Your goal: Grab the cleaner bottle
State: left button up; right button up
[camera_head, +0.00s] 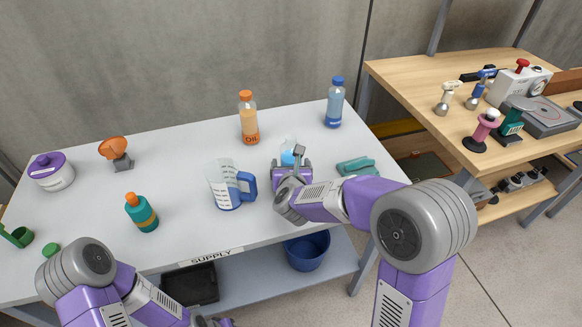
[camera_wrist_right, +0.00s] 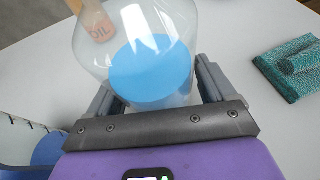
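A clear bottle with blue liquid (camera_head: 288,150), probably the cleaner bottle, stands on the white table beyond my right gripper. It fills the upper middle of the right wrist view (camera_wrist_right: 150,72). My right gripper (camera_head: 291,165) has its fingers spread wide on either side of the bottle. In the wrist view the gripper (camera_wrist_right: 155,85) shows one finger left and one right of it; I cannot tell if they touch it. My gripper hides the bottle's lower part in the head view. My left gripper (camera_head: 214,322) is low at the bottom edge, mostly cut off.
A measuring jug (camera_head: 222,186) stands just left of my right gripper; a folded teal cloth (camera_head: 357,166) lies right. An oil bottle (camera_head: 249,120), a blue-capped bottle (camera_head: 335,105) and a teal bottle (camera_head: 141,213) stand around on the table (camera_head: 185,150).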

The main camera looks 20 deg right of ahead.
aim_at(291, 142)
jog(key=c, duration=1.3)
jog(key=shift+r+p, duration=2.15)
jog(key=shift+r, duration=2.8)
